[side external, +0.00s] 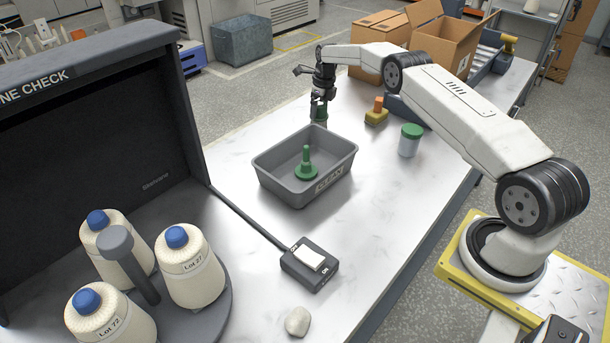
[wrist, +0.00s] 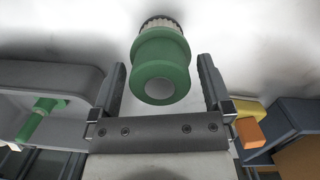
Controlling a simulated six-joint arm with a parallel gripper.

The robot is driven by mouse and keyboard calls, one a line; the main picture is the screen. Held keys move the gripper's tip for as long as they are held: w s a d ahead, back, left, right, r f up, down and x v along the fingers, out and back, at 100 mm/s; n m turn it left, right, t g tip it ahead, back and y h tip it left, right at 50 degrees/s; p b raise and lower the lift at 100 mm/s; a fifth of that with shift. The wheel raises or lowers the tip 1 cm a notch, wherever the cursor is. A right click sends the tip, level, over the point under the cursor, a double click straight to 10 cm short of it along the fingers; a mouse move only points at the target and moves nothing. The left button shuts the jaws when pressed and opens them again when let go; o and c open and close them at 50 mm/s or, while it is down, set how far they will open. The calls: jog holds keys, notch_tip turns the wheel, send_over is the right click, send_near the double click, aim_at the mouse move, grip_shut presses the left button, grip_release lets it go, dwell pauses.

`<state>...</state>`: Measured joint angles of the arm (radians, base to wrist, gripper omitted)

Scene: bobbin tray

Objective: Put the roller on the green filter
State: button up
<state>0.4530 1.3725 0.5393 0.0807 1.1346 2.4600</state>
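A green hollow cylinder (wrist: 162,65) with a round flange and a ribbed pale-and-dark far end lies between my fingers in the wrist view. In the side view only a bit of green (side external: 321,113) shows at my gripper (side external: 320,98), behind the tray. My gripper (wrist: 162,60) is open, with a gap between the cylinder and each finger. A green peg on a round base (side external: 306,168) stands upright in the grey tray (side external: 335,188); it also shows at the left of the wrist view (wrist: 40,115). I cannot tell which green piece is called roller or filter.
A white jar with a green lid (side external: 410,140) and a yellow-and-orange block (side external: 376,113) stand right of the tray. A switch box (side external: 310,266), a pale stone (side external: 297,321) and a stand with thread cones (side external: 190,270) are nearer. The table's right side is mostly clear.

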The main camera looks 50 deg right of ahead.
aim_at(322, 106)
jog(key=shift+r, duration=0.15)
notch_tip(322, 106, up, 12)
jog(key=s, duration=0.1)
jog(key=shift+s+d, duration=0.15)
jog(key=shift+s, duration=0.05)
dwell(0.5)
dwell(0.5)
jog(key=s+a+r+n, duration=0.1)
jog(key=s+a+n, duration=0.3)
jog(key=a+n, duration=0.4)
jog(key=s+a+r+n, duration=0.1)
jog(key=s+a+n, duration=0.3)
jog(key=a+n, duration=0.45)
jog(key=s+a+f+n, duration=0.1)
jog(key=s+a+n, duration=0.3)
jog(key=s, duration=0.3)
jog(key=s+a+f+n, duration=0.1)
jog(key=s+a+n, duration=0.3)
jog(key=s+n, duration=0.3)
jog(key=s+a+f+n+t, duration=0.1)
jog(key=s+a+f+n, duration=0.1)
jog(key=s+n, duration=0.4)
jog(key=s+a, duration=0.1)
jog(key=s, duration=0.2)
jog(key=shift+a, duration=0.4)
